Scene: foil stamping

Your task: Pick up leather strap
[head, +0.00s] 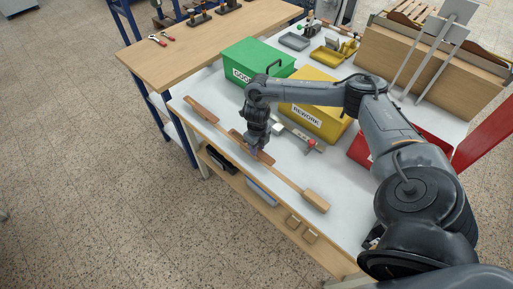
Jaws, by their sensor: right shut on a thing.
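A brown leather strap (265,158) lies at the middle of a long, narrow wooden piece (288,182) near the front edge of the white table. My right gripper (256,148) points down over it and is shut on it, with the fingers hiding its middle. I cannot tell whether the strap is lifted clear of the wood. Another brown piece (201,109) is at the left end of the wooden piece. My left gripper is not in view.
A green bin (257,62) and a yellow bin labelled REWORK (315,105) stand behind the gripper. A red bin (362,149) is partly hidden by my right arm. A metal bar (302,137) lies just right of the gripper. A wooden table (190,50) stands at the back left.

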